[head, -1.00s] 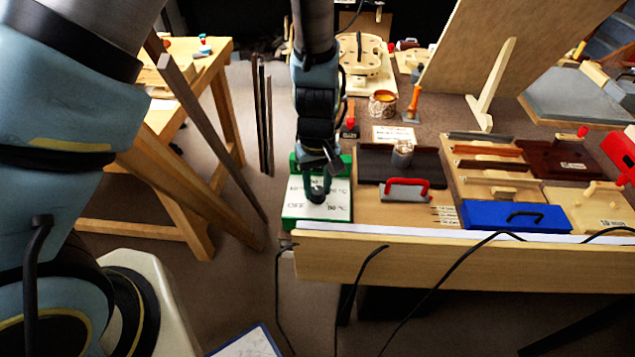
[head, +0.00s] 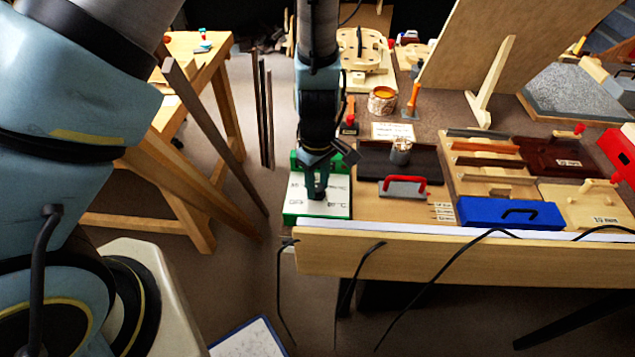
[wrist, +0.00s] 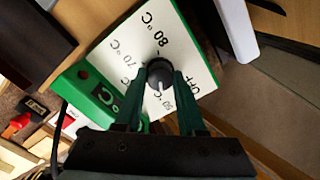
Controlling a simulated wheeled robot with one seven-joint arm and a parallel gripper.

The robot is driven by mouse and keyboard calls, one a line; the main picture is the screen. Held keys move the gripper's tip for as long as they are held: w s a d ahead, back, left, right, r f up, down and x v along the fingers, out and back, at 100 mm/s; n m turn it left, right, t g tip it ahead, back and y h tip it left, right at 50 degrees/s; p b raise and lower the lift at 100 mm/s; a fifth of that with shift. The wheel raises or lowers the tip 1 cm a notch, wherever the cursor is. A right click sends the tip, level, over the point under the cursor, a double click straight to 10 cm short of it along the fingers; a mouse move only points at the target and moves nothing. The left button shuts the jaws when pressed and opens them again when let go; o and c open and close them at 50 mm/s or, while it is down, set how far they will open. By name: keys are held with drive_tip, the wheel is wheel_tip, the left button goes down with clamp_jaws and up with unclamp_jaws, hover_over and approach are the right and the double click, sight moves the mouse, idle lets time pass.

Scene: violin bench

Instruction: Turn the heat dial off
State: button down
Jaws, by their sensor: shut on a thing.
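The heat dial (wrist: 159,72) is a dark round knob with a pale pointer line. It sits on the white face of a green-edged control box (head: 296,208), marked with temperatures and OFF. In the wrist view, the white face (wrist: 190,32) shows 80, 70 and 50 °C marks and OFF at the right. The pointer line lies toward the lower side, near the 50 mark. My gripper (wrist: 160,78) has its two fingers on either side of the dial, shut on it.
A dark tray (head: 425,165) and a red-handled tool (head: 404,188) lie right of the box. A blue case (head: 510,213) is farther right. A jar (head: 382,100) stands behind. Cables hang over the bench's front edge (head: 450,255). Open floor lies left of the box.

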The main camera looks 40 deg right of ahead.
sight(317, 187)
drive_tip(key=c, duration=0.5)
unclamp_jaws()
drive_tip(key=shift+r, duration=0.1)
wheel_tip(317, 187, up, 11)
drive_tip(key=shift+b, duration=0.45)
drive_tip(key=shift+w, duration=0.1)
drive_tip(key=w+a+r, duration=0.2)
drive_tip(key=w+a, duration=0.5)
drive_tip(key=w+a+r+m, duration=0.1)
drive_tip(key=w+a+r, duration=0.1)
drive_tip(key=a, duration=0.7)
drive_tip(key=w+a+r+m+t, duration=0.1)
drive_tip(key=a+r, duration=0.2)
drive_tip(key=a, duration=0.6)
drive_tip(key=w+a+r+m, duration=0.1)
drive_tip(key=w+a+r, duration=0.1)
drive_tip(key=a, duration=0.8)
drive_tip(key=shift+w+r+t, duration=0.3)
